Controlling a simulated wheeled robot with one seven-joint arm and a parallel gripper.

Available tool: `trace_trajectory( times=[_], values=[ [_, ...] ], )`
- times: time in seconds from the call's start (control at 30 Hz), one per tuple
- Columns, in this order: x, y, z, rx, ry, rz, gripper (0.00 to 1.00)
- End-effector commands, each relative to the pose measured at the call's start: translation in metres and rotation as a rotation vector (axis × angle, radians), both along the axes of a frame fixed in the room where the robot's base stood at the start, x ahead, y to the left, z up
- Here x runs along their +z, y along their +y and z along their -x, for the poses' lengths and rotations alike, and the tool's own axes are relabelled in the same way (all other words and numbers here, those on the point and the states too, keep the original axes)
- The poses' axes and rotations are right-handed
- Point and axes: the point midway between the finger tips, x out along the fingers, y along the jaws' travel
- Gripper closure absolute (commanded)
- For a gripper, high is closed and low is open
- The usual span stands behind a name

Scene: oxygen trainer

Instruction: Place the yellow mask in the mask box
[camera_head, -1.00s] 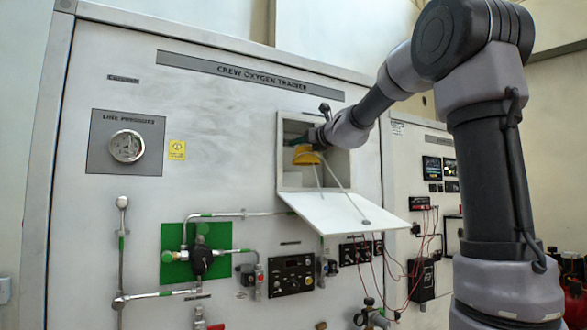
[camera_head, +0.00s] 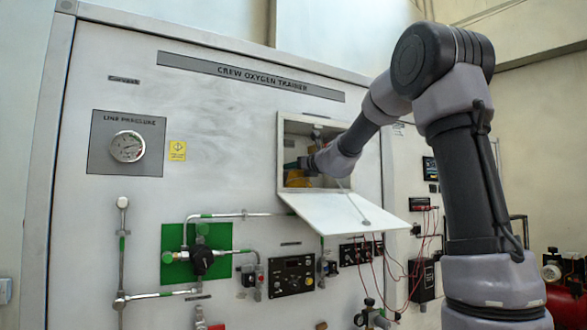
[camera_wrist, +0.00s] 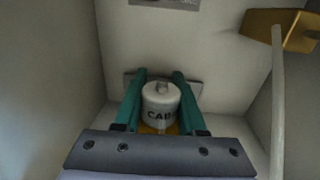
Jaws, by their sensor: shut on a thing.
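The mask box (camera_head: 283,150) is an open compartment in the white panel, with its door (camera_head: 335,213) folded down. My gripper (camera_head: 294,165) reaches into it. In the wrist view, the teal fingers (camera_wrist: 160,76) are shut around a white cylinder (camera_wrist: 160,97) with dark lettering, and some yellow of the mask (camera_wrist: 155,129) shows beneath it. In the head view, the yellow mask (camera_head: 297,181) is inside the box, low near its floor. My wrist hides part of it. I cannot tell whether it touches the floor.
A yellow-gold block (camera_wrist: 285,28) and a pale rod (camera_wrist: 277,95) are at the right in the wrist view. The box walls are close on both sides. A gauge (camera_head: 127,146), a green valve plate (camera_head: 185,268) and pipes are on the panel outside.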

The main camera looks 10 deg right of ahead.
Motion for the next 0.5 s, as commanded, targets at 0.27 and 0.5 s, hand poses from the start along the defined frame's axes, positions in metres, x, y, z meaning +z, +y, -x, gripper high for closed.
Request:
trace_trajectory(
  times=[0.27, 0.5],
  values=[
    [-0.0027, -0.0001, 0.0002, 0.000, 0.000, 0.001, 0.49],
    [-0.0025, -0.0001, 0.0002, 0.000, 0.000, 0.001, 0.30]
  ],
)
